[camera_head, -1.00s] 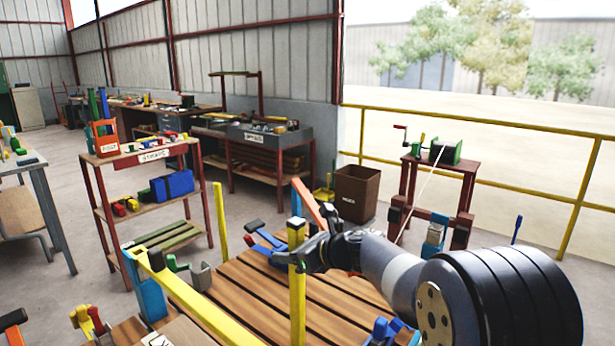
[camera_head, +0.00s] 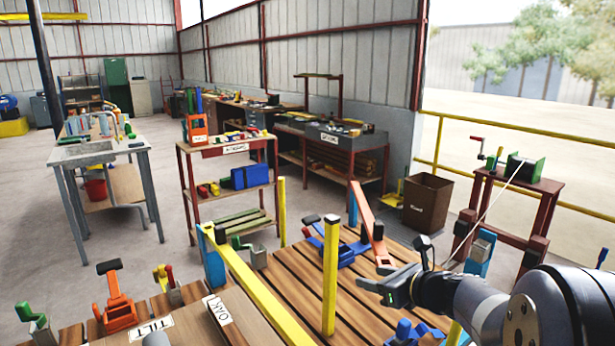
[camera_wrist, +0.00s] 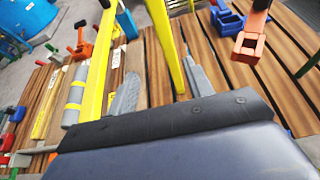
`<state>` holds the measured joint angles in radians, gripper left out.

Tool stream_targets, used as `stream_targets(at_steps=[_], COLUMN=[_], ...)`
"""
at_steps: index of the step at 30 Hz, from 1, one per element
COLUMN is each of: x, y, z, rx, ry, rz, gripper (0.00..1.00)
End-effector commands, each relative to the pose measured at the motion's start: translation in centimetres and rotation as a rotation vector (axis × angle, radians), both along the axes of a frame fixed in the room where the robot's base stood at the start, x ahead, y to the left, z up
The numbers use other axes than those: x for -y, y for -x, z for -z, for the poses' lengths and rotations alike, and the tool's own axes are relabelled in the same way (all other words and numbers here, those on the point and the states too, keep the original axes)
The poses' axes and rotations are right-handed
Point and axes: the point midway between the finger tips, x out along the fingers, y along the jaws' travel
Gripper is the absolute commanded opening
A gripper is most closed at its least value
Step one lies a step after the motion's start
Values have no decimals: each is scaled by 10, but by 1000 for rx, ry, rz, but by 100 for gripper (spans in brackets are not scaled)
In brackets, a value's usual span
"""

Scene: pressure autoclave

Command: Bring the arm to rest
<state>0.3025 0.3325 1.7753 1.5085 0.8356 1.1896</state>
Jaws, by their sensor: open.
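My gripper (camera_head: 385,287) is at the lower right of the head view, over the slatted wooden deck (camera_head: 300,290). Its jaws point left and stand apart with nothing seen between them. A yellow upright post (camera_head: 330,275) stands just left of the fingertips in the head view. In the wrist view my gripper (camera_wrist: 160,95) shows two grey fingers spread wide. Yellow bars (camera_wrist: 165,40) and the deck boards lie beyond them.
A long yellow rail (camera_head: 255,295) runs along the deck. An orange lever (camera_head: 367,222) on a blue base rises behind my gripper. An orange clamp (camera_head: 117,305) sits at the front left. A brown bin (camera_head: 427,200) and a red-legged stand (camera_head: 510,210) are beyond.

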Motion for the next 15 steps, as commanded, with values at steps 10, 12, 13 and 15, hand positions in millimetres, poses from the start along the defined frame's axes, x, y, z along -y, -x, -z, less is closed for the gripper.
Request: stream_targets(at_steps=[10,12,13,15], x=[-1,-1,-1,-1], y=[0,0,0,0], z=[70,84,90,103], rx=[-5,-7,-6,-6], ry=[-2,-2,-3,-3], rz=[-1,-1,-1,0], gripper=[49,49,49,49])
